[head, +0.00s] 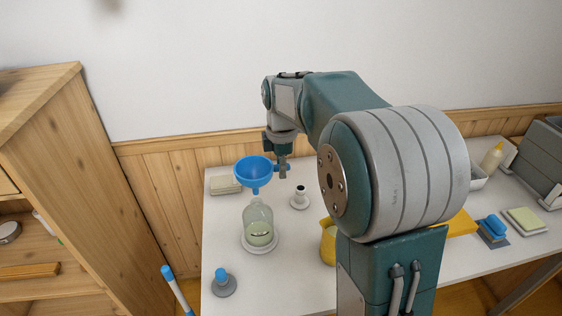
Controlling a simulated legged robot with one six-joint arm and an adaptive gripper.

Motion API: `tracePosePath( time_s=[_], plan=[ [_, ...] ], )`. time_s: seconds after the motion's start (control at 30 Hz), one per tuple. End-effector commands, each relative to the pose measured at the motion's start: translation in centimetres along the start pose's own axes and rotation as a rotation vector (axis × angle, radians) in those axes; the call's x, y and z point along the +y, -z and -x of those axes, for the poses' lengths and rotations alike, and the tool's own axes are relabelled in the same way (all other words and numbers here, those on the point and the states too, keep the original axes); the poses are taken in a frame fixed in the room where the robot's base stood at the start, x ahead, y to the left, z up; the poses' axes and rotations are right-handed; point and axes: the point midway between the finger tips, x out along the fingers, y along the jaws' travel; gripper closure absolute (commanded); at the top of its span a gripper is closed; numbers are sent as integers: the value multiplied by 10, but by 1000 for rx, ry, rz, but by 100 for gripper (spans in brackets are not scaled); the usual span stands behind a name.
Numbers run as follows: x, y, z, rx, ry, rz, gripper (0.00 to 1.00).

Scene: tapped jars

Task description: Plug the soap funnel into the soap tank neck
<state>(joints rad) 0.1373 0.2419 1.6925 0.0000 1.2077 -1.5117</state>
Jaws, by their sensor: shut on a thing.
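The blue soap funnel (254,171) is upright, with its wide mouth on top and its spout pointing down. The soap tank (258,224), a clear bottle with pale green liquid low inside, stands on a white round base on the table. The funnel's spout is at or just above the tank's neck (256,201); I cannot tell whether it is inside the neck. My gripper (283,170) is just right of the funnel, shut on the funnel's side handle. The fingertips are small in view and partly blend with the handle.
The white table (224,296) holds a beige block (225,184), a white stand (300,198), a blue-topped grey piece (223,283) and a yellow jug (328,244). A wooden shelf (70,150) stands at left. Sponges (524,220), a blue brush (492,228) and a bottle (491,160) are at right.

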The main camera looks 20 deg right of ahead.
Motion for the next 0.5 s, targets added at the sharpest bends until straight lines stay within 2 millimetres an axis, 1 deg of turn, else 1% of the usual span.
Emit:
tracePosePath(
  time_s=[0.23,0.5],
  plan=[
    [0,0,-15,0,2,0,100],
    [0,0,-14,0,0,0,100]
  ],
)
